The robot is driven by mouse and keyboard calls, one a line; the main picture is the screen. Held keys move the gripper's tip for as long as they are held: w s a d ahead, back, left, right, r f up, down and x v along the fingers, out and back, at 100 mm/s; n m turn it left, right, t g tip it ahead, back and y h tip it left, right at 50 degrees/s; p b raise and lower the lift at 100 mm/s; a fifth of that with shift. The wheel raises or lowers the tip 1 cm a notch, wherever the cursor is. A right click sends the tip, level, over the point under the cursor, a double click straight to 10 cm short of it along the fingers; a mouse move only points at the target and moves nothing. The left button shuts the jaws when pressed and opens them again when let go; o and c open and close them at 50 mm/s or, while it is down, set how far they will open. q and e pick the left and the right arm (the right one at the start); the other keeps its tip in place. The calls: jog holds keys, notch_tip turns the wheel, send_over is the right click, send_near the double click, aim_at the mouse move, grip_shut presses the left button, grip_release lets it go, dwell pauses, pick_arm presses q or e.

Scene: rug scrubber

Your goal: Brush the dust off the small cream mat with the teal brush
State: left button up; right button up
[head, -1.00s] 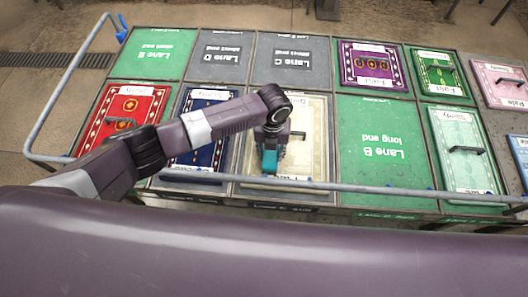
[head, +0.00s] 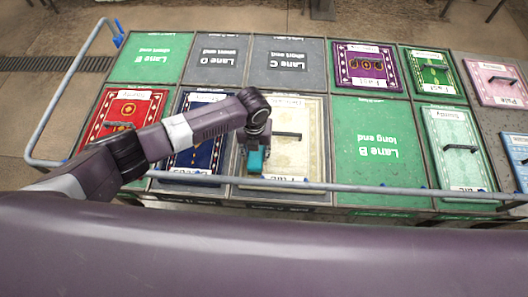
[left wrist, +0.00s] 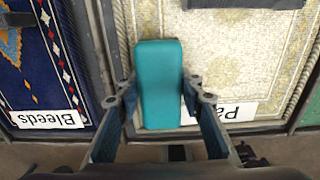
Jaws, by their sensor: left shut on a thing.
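The cream mat (head: 308,115) lies in the middle of the front row, with a pale patterned border and a dark handle across it. My left gripper (head: 255,150) is over the mat's left part, near its front edge. It is shut on the teal brush (head: 257,161). In the left wrist view the teal brush (left wrist: 159,85) sits between the two fingers, over the cream mat (left wrist: 225,55) near its left border. Whether the bristles touch the mat is hidden under the brush. No dust can be clearly made out. My right gripper is not in view.
A blue mat (head: 205,135) labelled Bleeds lies just left, and a red mat (head: 125,115) farther left. The bare green Lane B panel (head: 372,145) is to the right. A grey rail (head: 330,187) runs along the front edge.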

aim_at(274, 160)
pick_arm(q)
jog(key=shift+s+a+f, duration=0.15)
jog(key=shift+a, duration=0.3)
jog(key=shift+d+b, duration=0.45)
jog(key=shift+d, duration=0.9)
jog(key=shift+d+b, duration=0.45)
jog(key=shift+d, duration=1.35)
jog(key=shift+d+r, duration=0.2)
jog(key=shift+d, duration=0.05)
notch_tip(274, 160, up, 6)
jog(key=p, duration=0.5)
jog(key=shift+a+r, duration=0.1)
jog(key=shift+r, duration=0.05)
